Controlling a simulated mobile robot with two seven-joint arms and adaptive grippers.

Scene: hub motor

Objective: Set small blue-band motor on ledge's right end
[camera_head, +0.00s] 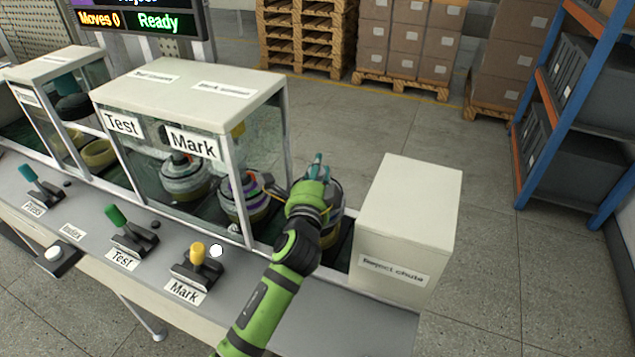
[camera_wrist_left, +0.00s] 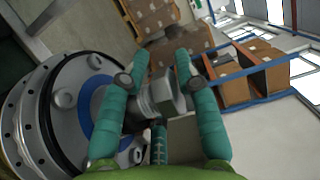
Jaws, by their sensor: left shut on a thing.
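The blue-band motor (camera_wrist_left: 105,120) fills the left of the left wrist view, a grey round body with a blue ring around its shaft. My left gripper (camera_wrist_left: 162,75) is shut on its metal shaft. In the head view the left gripper (camera_head: 317,168) and wrist cover most of this motor (camera_head: 335,212); it is by the line between the glass cabinet and the reject chute. I cannot tell whether it is lifted off the line. The grey ledge (camera_head: 372,325) runs along the machine's front; its right end is bare. My right gripper is not in view.
A purple-band motor (camera_head: 238,205) and another motor (camera_head: 184,180) stand inside the glass cabinet (camera_head: 185,95), left of my gripper. The reject chute box (camera_head: 410,215) stands close on the right. Levers, including the yellow Mark lever (camera_head: 197,258), rise from the ledge left of my forearm.

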